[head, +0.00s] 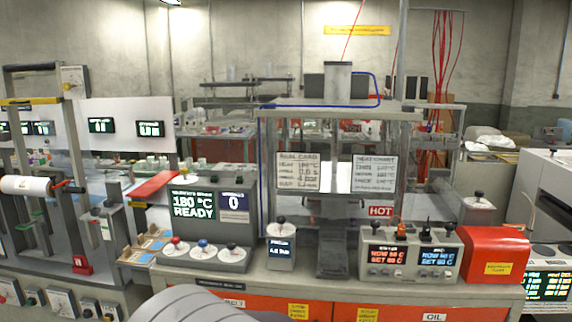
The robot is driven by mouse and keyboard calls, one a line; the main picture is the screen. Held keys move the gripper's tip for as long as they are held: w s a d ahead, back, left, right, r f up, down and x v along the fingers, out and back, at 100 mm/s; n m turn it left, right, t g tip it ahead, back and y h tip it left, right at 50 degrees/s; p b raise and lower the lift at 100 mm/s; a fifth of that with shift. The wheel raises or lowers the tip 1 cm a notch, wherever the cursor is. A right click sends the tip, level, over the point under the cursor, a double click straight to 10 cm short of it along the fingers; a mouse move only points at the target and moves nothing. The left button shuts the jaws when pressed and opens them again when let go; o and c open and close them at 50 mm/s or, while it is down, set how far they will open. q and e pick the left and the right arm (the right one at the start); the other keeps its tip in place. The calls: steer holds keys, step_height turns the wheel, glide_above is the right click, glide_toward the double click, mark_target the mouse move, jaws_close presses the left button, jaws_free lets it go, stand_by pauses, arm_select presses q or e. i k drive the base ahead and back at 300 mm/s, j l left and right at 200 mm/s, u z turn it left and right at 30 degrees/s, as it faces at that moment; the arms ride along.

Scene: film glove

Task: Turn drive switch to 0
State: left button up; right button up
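No label that I can read names the drive switch, so I cannot tell which control it is. A grey control console (213,267) left of centre carries a red-topped knob (175,241), a blue-topped knob (203,243) and a black-topped knob (231,246) on white dials. Above them a screen (194,206) reads 180 °C READY, and a smaller display (234,203) reads 0. A small box (281,253) with a black-topped knob stands to the right of the console. Neither gripper shows in the head view; a pale rounded shape at the bottom is probably part of my arm.
Two notice cards (298,171) hang in the middle frame. A roller stand (45,187) is at the left. The bench front has orange panels (271,305).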

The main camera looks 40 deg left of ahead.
mark_target(184, 170)
steer(key=i+j+z, duration=0.1)
steer(key=j+z, duration=0.25)
steer(key=j, duration=1.3)
steer(key=k+j+z, duration=0.1)
steer(key=j+z, duration=0.25)
steer(key=j, duration=1.35)
